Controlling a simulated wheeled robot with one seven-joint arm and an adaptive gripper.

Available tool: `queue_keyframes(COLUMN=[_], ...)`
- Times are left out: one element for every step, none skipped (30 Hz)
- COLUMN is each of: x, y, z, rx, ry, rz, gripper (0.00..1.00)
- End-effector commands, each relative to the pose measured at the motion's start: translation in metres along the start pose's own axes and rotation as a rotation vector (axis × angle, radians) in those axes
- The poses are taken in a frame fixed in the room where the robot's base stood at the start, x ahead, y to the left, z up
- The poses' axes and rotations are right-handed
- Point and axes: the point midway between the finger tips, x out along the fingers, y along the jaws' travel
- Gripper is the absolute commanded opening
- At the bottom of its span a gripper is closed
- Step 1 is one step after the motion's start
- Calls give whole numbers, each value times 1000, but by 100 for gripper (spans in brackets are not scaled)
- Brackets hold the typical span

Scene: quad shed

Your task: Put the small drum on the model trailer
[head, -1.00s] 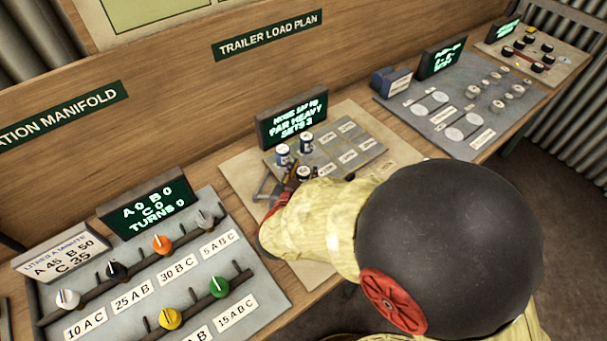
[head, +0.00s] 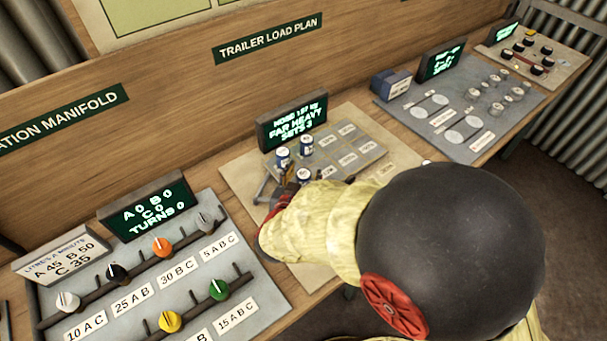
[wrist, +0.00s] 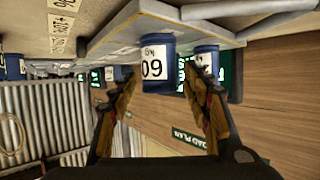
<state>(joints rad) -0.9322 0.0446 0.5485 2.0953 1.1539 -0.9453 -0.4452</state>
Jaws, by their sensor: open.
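The model trailer (head: 340,172) is a grey board with labelled cells on the bench, under the load plan display. Small blue drums with white labels stand at its left side: one at back left (head: 282,157), one behind (head: 306,145), and one at the near edge (head: 303,176). My gripper (wrist: 158,78) is open. In the upside-down wrist view, a blue drum marked 60 (wrist: 157,65) is between its fingers, its base at the grey deck (wrist: 115,30); finger contact is unclear. Another drum (wrist: 205,62) is to the right. My arm hides the near part of the trailer.
The display (head: 292,122) stands behind the trailer and reads FAR HEAVY. A manifold panel with knobs (head: 150,280) lies left. A grey panel with circles (head: 455,105) and a blue box (head: 390,82) are right. Bare board (head: 240,175) shows left of the trailer.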

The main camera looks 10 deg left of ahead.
Motion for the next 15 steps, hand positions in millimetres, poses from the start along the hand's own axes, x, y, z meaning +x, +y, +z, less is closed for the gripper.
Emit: queue_keyframes(x=[-6,-10,-16,-21,-27,-36,-42,-49,-58,-65,-71,-79,-84,-89,-95], y=[-1,-1,-2,-1,-1,-2,-2,-2,-2,-2,-2,-2,-2,-2,-1], z=[-1,-2,-2,-2,-2,-3,-4,-3,-3,-3,-4,-3,-3,-3,-3], rx=[-1,-1,-1,-1,-2,-2,-1,-2,-2,-3,-2,-3,-3,-2,-2], ry=[0,0,-1,-1,-1,0,0,0,-1,0,0,0,-1,-1,0], rz=[-2,-3,-4,-4,-4,-5,-5,-6,-5,-6,-5,-5,-5,-5,-4], gripper=[48,48,48,48,48,48,48,48,48,48,48,48,48,48,48])
